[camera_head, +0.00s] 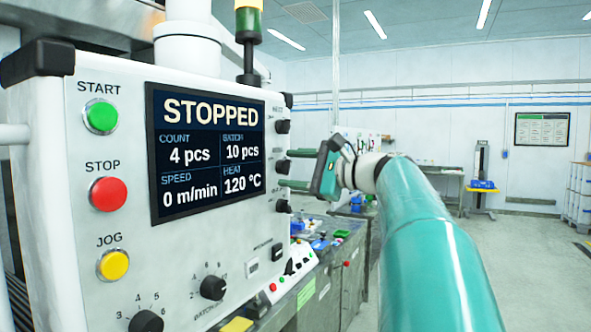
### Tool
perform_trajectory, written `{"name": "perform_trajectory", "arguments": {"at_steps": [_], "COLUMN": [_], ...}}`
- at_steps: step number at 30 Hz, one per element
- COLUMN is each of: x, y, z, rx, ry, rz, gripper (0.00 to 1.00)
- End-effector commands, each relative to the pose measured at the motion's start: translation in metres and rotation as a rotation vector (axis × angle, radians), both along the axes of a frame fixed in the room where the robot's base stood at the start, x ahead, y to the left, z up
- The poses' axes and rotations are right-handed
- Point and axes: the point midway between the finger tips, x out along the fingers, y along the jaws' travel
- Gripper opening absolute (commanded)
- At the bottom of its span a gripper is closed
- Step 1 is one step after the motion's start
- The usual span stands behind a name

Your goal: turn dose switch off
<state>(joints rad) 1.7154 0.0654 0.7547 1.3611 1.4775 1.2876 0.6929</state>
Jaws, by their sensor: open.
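A white control panel (225,235) fills the left side, with a column of small black knobs along its right edge. One knob (283,127) is above my gripper's fingers and another (283,206) is below them. The labels beside these knobs are too small to read, so I cannot tell which one is the dose switch. My gripper (287,168) is open, its two green fingers pointing left at the panel's right edge, one above the other. The fingertips are close to the knob column; I cannot tell whether they touch it. My teal arm reaches in from the lower right.
The panel screen (208,150) reads STOPPED. Green START (101,117), red STOP (108,194) and yellow JOG (113,265) buttons are at left. A dial (213,288) sits lower on the panel. A cluttered bench (335,265) stands behind. The floor at right is open.

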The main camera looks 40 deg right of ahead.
Motion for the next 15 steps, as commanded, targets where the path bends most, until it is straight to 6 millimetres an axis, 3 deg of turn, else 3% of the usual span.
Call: {"name": "perform_trajectory", "arguments": {"at_steps": [5,12,15], "x": [-0.0002,-0.0003,-0.0004], "y": [-0.0001,0.0001,0.0], "z": [0.0,-0.0001,-0.0002], "rx": [0.0,0.0,-0.001], "ry": [0.0,0.0,0.001], "rz": [0.0,0.0,0.001], "gripper": [0.52,0.08,0.08]}}
